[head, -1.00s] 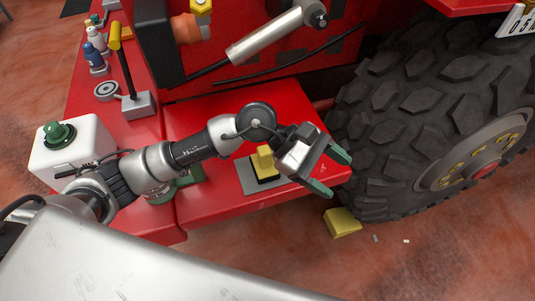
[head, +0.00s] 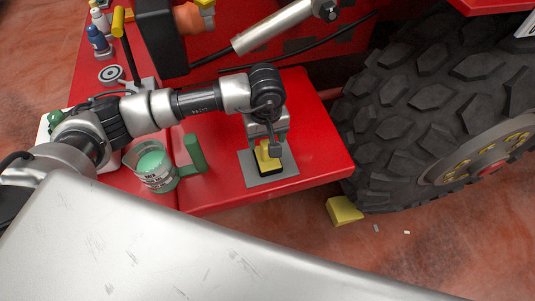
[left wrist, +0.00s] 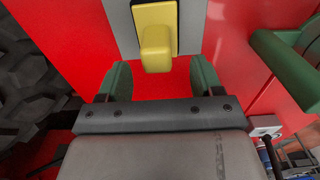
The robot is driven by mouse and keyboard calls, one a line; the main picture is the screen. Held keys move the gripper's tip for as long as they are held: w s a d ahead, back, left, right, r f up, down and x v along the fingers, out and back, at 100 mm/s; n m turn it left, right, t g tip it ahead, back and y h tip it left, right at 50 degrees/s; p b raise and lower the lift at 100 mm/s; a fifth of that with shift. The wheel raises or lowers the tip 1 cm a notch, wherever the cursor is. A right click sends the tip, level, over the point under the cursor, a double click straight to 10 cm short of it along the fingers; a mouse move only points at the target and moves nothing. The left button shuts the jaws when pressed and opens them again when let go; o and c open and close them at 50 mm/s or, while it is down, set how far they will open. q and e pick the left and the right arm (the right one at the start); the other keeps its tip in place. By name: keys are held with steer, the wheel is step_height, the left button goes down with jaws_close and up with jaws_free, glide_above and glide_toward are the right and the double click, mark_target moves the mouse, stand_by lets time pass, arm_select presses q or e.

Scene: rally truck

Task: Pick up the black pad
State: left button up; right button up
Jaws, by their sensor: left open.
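The black pad (head: 266,161) has a yellow block-shaped grip on top and sits on a grey plate on the red bench. In the left wrist view its yellow grip (left wrist: 156,48) stands just ahead of the jaws, with a thin black rim around its base. My left gripper (left wrist: 160,78) is open, its two green fingers apart and pointing at the pad. The yellow grip lies ahead of the gap between them, apart from both. In the head view my left gripper (head: 272,145) hangs at the pad and partly covers it. My right gripper is not in view.
A cup (head: 155,167) with a green handle (head: 194,153) stands left of the pad. A large black tyre (head: 430,110) is on the right, with a yellow wedge (head: 345,211) on the floor near it. The bench (head: 310,130) is clear right of the pad.

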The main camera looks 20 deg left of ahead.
arm_select(q)
steer(key=f+p, duration=0.1)
steer(key=f, duration=0.1)
steer(key=f+p, duration=0.1)
steer(key=f, duration=0.1)
steer(key=shift+d+f, duration=0.2)
steer(key=shift+f, duration=0.3)
steer(key=c, duration=1.2)
steer(key=shift+w+r, duration=0.1)
steer(key=shift+r, duration=0.05)
steer(key=shift+r, duration=0.2)
steer(key=r+b, duration=0.2)
steer(key=r, duration=0.1)
steer(key=shift+d+r, duration=0.25)
steer(key=shift+d, duration=0.1)
steer(key=shift+w+d+r+b, duration=0.1)
steer(key=shift+d+r+b, duration=0.85)
steer(key=shift+d, duration=0.9)
steer(key=shift+w+d+r+b, duration=0.1)
steer(key=shift+d+r+b, duration=0.45)
steer(key=shift+d+r, duration=1.05)
steer(key=shift+w+d+r+b, duration=0.1)
steer(key=shift+d+r+b, duration=0.75)
steer(key=shift+d, duration=1.2)
